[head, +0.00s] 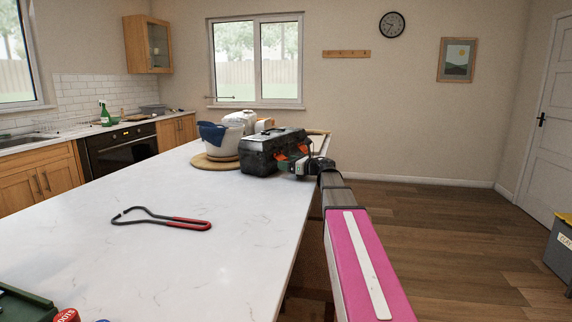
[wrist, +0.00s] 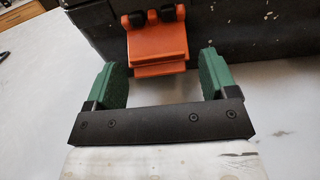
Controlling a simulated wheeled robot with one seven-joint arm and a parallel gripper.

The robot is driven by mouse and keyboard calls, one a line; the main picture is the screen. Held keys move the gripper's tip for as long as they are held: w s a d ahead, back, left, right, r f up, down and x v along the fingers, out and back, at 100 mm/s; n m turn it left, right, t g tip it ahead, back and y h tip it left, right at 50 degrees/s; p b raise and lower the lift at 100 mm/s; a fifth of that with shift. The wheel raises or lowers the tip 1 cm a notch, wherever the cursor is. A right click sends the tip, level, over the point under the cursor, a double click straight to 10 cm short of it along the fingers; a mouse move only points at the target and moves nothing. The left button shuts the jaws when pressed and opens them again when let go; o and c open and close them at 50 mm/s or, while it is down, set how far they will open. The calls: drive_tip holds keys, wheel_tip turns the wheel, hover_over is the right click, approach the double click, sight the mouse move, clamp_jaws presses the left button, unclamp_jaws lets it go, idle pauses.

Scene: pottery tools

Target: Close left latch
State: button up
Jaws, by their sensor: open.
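The black toolbox (head: 262,150) stands on the white counter, its front wall filling the top of the wrist view (wrist: 240,22). The left latch, orange (wrist: 157,45), is near the toolbox's left end, below two black hinge knuckles. It appears to stick out from the wall towards me; whether it is fastened I cannot tell. It also shows in the head view (head: 281,156), with a second orange latch (head: 304,149) to its right. My gripper (wrist: 165,75) is open and empty, its green fingers on either side of the left latch's lower end, apart from it.
A round wooden board (head: 203,163) with a white pot and blue cloth (head: 212,133) is left of the toolbox. A red-handled wire tool (head: 165,219) lies on the counter (head: 130,265). Between them the counter is clear. The counter's right edge runs beside my arm.

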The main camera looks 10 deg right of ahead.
drive_tip(key=shift+w+a, duration=0.35)
drive_tip(key=shift+a, duration=0.05)
drive_tip(key=c, duration=0.8)
drive_tip(key=shift+o, duration=0.2)
